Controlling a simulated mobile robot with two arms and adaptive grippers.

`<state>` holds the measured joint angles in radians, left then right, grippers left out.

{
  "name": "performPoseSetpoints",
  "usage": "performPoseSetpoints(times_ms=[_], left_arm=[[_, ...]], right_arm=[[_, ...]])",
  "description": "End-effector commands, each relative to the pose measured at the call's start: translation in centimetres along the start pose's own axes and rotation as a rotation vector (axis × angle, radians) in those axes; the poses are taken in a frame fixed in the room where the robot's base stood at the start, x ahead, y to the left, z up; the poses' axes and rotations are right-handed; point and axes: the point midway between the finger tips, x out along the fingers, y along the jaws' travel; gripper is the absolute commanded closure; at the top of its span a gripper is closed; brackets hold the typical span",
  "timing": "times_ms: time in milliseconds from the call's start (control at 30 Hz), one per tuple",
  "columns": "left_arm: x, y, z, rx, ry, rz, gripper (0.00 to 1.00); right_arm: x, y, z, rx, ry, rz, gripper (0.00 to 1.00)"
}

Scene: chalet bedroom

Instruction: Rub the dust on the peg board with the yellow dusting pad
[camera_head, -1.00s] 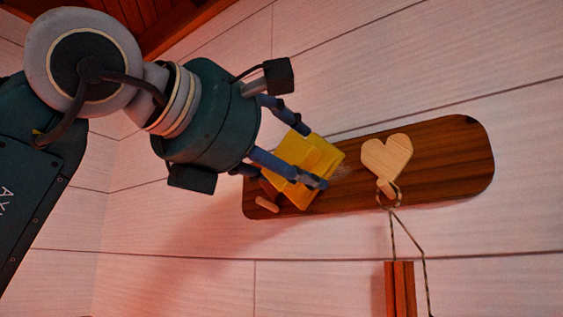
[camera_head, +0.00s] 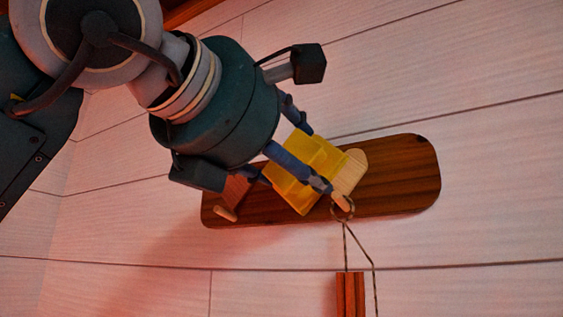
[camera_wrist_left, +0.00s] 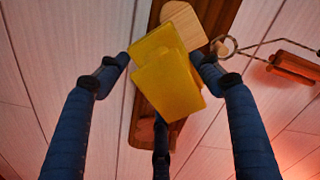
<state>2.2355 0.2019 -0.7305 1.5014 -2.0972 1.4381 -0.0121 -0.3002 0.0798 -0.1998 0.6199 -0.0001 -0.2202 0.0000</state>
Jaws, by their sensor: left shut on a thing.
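My left gripper (camera_head: 312,160) is shut on the yellow dusting pad (camera_head: 297,178) and holds it at the middle of the dark wooden peg board (camera_head: 405,175) on the wall. In the left wrist view, the pad (camera_wrist_left: 170,85) sits between the fingers (camera_wrist_left: 160,62), with the board (camera_wrist_left: 220,18) behind it. I cannot tell whether the pad touches the surface. No dust shows on the visible board; the part behind the pad is hidden. My right gripper is not in view.
A peg (camera_head: 342,203) below the pale heart carries a ring and cord with a reddish wooden piece (camera_head: 350,295) hanging under the board. Another peg (camera_head: 226,214) sticks out at the board's left end, by a darker wooden shape (camera_head: 235,187). The surrounding plank wall is clear.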

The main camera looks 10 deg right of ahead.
Motion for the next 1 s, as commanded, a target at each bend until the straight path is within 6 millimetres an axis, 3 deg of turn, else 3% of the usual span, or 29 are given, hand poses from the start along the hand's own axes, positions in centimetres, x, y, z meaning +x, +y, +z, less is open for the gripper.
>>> performPoseSetpoints(times_ms=[1000], left_arm=[[0.1,4.4,-4.5,-0.005,0.003,0.002,0.55]], right_arm=[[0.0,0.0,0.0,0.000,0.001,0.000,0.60]])
